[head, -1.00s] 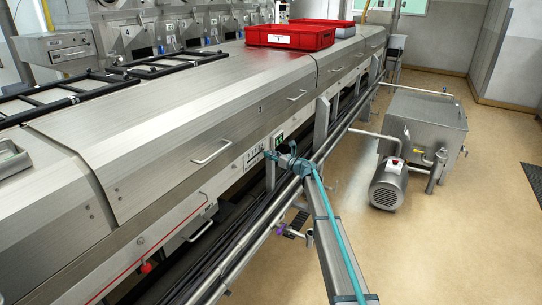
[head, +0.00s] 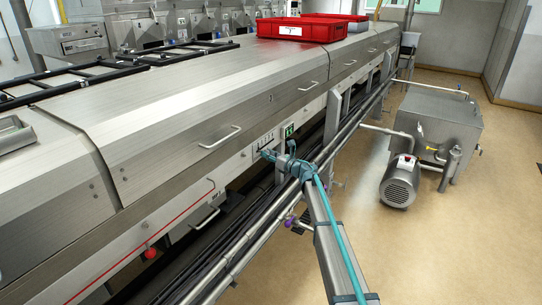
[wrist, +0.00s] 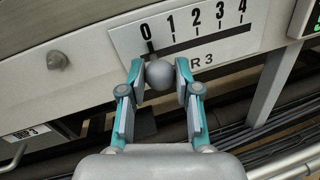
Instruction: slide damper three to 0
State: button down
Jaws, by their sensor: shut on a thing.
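A white scale plate (wrist: 190,28) marked 0 to 4 fills the upper middle of the wrist view, with a dark slot under the numbers and a partly hidden label ending in "R 3". A grey ball knob (wrist: 160,74) sits just below the slot. Its dark stem (wrist: 151,47) stands under the 0, at or very near that mark. My gripper (wrist: 160,82) is shut on the ball knob, one finger on each side. In the head view the scale plate (head: 265,140) is small on the hood's side, with my gripper (head: 268,155) at its lower edge.
A rail pipe (head: 345,135) runs along the hood near my arm. A grey round boss (wrist: 57,60) is left of the plate, and a green sign (head: 289,131) is to its right. A pump (head: 400,182) stands on the open floor at right.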

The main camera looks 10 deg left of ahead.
jog(key=c, duration=0.8)
grip_release()
jog(key=shift+s+a, duration=0.15)
jog(key=shift+s, duration=0.15)
jog(key=v, duration=1.2)
